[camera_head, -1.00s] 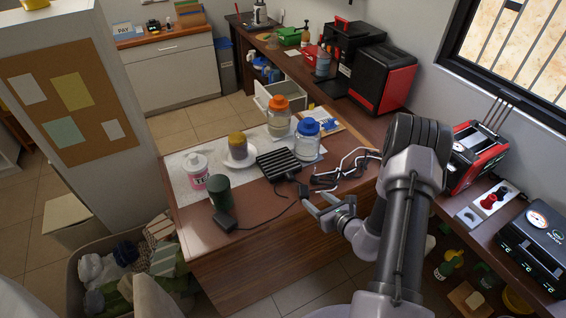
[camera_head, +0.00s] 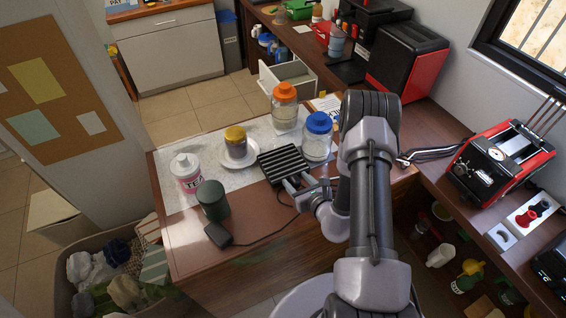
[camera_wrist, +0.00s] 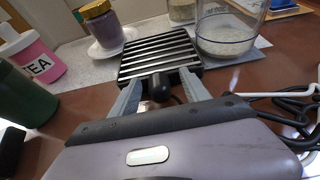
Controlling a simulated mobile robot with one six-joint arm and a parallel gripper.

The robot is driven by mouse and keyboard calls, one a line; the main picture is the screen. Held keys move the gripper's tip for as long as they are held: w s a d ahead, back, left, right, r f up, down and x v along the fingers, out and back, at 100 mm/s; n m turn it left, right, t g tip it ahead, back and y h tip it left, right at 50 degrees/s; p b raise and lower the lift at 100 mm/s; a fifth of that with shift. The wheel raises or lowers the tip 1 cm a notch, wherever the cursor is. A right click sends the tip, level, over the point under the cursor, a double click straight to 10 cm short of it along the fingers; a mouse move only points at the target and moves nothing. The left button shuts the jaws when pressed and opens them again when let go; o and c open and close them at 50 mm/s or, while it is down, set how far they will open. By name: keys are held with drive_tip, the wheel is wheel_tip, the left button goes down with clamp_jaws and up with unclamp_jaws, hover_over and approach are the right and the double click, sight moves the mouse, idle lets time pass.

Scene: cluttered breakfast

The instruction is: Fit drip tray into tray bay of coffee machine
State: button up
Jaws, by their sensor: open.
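The drip tray (camera_head: 284,163), black and slatted, lies flat on the brown counter, partly over the pale speckled mat. In the wrist view the drip tray (camera_wrist: 158,55) has a short dark handle (camera_wrist: 160,87) pointing toward me. My gripper (camera_head: 302,187) is open at the tray's near edge. In the wrist view my gripper (camera_wrist: 160,92) has one finger on each side of the handle, with gaps between. A black-and-red machine (camera_head: 405,62) and a black machine (camera_head: 370,22) stand at the back right. I cannot tell which is the coffee machine; no tray bay is clearly visible.
A blue-lidded jar (camera_head: 318,138) stands close right of the tray. An orange-lidded jar (camera_head: 285,108) and a brown jar on a plate (camera_head: 237,147) stand behind. A green cup (camera_head: 212,200) and tea tin (camera_head: 187,173) are left. A cable runs nearby.

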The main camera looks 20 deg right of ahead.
drive_tip(key=shift+s+a+r, duration=0.15)
drive_tip(key=shift+s+r, duration=0.1)
drive_tip(key=shift+s, duration=0.1)
drive_tip(key=shift+c, duration=0.6)
drive_tip(key=shift+f, duration=0.1)
clamp_jaws()
